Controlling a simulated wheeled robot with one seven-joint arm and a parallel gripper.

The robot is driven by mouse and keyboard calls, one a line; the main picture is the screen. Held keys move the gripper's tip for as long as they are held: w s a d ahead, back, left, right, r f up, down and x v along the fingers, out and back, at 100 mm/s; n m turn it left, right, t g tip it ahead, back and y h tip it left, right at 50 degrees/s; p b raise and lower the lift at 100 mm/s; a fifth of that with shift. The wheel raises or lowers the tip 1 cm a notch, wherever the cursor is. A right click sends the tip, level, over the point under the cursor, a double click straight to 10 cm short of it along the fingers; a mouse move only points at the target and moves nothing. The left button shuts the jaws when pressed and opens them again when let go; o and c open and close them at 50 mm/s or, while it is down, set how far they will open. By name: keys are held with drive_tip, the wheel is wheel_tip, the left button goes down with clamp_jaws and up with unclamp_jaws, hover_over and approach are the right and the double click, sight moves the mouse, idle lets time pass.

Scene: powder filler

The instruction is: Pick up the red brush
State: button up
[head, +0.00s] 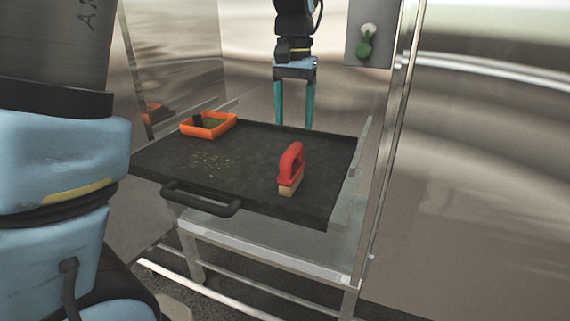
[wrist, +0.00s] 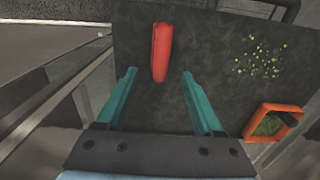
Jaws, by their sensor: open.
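The red brush (head: 291,166) stands on the black tray (head: 250,145), on its right half, with the red handle up and a pale base below. My gripper (head: 294,126) is open and empty, its two teal fingers pointing down, behind the brush in the head view. In the wrist view the brush (wrist: 161,52) shows from above as a red strip, beyond the fingertips and between their lines. My gripper (wrist: 158,72) is apart from the brush there. The exact height of the fingertips over the tray is hard to tell.
An orange box (head: 208,125) with greenish contents sits at the tray's back left. Yellow crumbs (head: 212,162) lie scattered on the tray. The tray has a black handle (head: 202,200) in front. Metal walls and a post (head: 388,165) enclose the area.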

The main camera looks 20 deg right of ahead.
sight(292, 147)
wheel_tip(292, 147, down, 5)
drive_tip(key=shift+f+p, duration=0.1)
drive_tip(key=shift+p, duration=0.35)
drive_tip(key=shift+a+f+p, duration=0.15)
drive_tip(key=shift+f+p, duration=0.8)
drive_tip(key=shift+f, duration=1.75)
drive_tip(key=shift+c, duration=0.3)
clamp_jaws()
